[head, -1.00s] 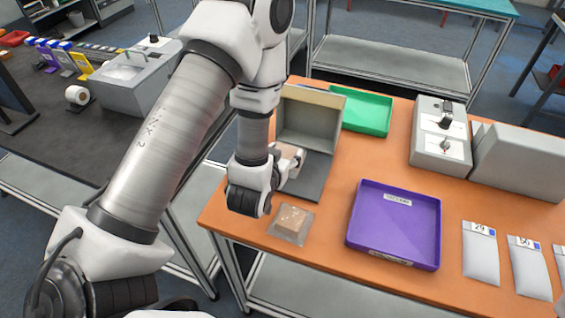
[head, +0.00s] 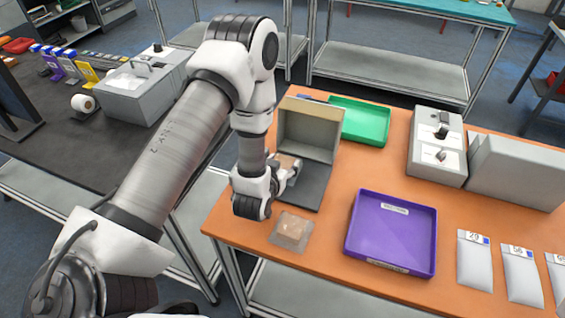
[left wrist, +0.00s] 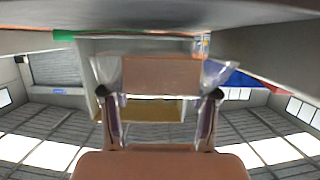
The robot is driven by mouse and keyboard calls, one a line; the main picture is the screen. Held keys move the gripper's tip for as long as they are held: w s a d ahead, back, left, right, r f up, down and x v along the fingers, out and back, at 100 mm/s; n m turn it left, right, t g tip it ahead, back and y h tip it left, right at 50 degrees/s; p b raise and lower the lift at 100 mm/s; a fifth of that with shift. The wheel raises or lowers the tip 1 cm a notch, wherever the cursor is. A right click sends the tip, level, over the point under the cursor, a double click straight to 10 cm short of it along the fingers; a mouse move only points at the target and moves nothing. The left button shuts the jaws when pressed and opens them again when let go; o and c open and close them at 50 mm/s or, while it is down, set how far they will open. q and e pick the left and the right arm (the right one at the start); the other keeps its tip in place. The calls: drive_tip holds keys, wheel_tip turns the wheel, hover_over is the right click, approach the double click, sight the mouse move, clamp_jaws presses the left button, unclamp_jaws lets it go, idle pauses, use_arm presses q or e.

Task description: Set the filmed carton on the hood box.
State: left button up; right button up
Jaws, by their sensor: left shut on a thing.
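The hood box (head: 318,134) is a grey box with an open front, a tan upper edge and a dark grey floor plate, at the back left of the orange table. My left gripper (head: 288,172) is shut on a brown filmed carton (head: 285,162) at the box's left front, by the opening. In the left wrist view the carton (left wrist: 160,75) sits between the two fingertips (left wrist: 160,98), with clear film flaring at both sides. I cannot tell whether it touches the floor plate. Another carton in clear film (head: 292,230) lies on the table in front. My right gripper is not in view.
A purple tray (head: 348,244) lies right of the hood box, and a green tray (head: 376,107) is behind it. Grey machines (head: 437,145) stand at the back right. White numbered packets (head: 475,262) lie at the front right. Bare orange table lies between them.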

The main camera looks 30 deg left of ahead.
use_arm(q)
drive_tip(key=shift+f, duration=0.25)
drive_tip(key=o, duration=1.3)
drive_tip(key=shift+o, duration=0.2)
